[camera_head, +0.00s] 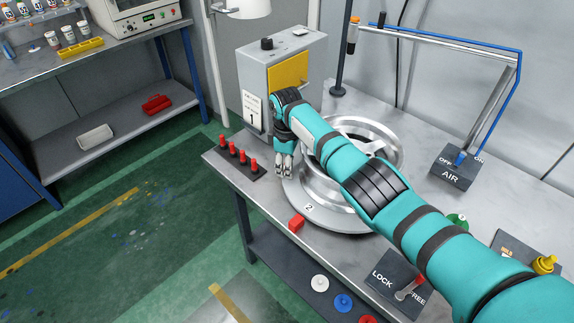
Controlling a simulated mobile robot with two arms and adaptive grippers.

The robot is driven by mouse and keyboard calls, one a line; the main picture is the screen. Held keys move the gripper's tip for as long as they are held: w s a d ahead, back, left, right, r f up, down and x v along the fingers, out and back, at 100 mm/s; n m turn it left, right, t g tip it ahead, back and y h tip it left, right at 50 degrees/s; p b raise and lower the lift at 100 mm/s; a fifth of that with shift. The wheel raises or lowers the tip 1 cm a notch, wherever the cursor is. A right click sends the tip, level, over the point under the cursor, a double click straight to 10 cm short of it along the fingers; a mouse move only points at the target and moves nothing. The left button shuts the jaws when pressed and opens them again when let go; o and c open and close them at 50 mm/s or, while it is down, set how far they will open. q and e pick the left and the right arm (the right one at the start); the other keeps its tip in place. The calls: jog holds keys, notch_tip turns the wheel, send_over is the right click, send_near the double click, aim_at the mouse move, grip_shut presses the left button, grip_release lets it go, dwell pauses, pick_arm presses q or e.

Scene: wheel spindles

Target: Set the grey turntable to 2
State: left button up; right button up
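The grey turntable (345,217) is a round metal disc on the bench, with a silver wheel rim (385,135) on it. A "2" label (308,208) sits on its front edge, close to a red block (296,223) on the bench. My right arm reaches across from the lower right and hides much of the turntable and wheel. My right gripper (284,172) points down at the turntable's left edge. Its fingers look close together; I cannot tell whether they touch the turntable or how far they are open. My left gripper is out of view.
A LOCK/FREE lever (411,287) is at the front right. Several red pegs (240,156) stand left of the turntable. Behind is a grey cabinet (258,75) with a card reading "1". An AIR switch (453,167) sits at the right, below a blue-lined pipe arm (450,40).

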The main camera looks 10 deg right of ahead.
jog(key=shift+o, duration=1.4)
notch_tip(320, 180, up, 12)
jog(key=shift+s, duration=0.15)
jog(key=shift+f, duration=0.1)
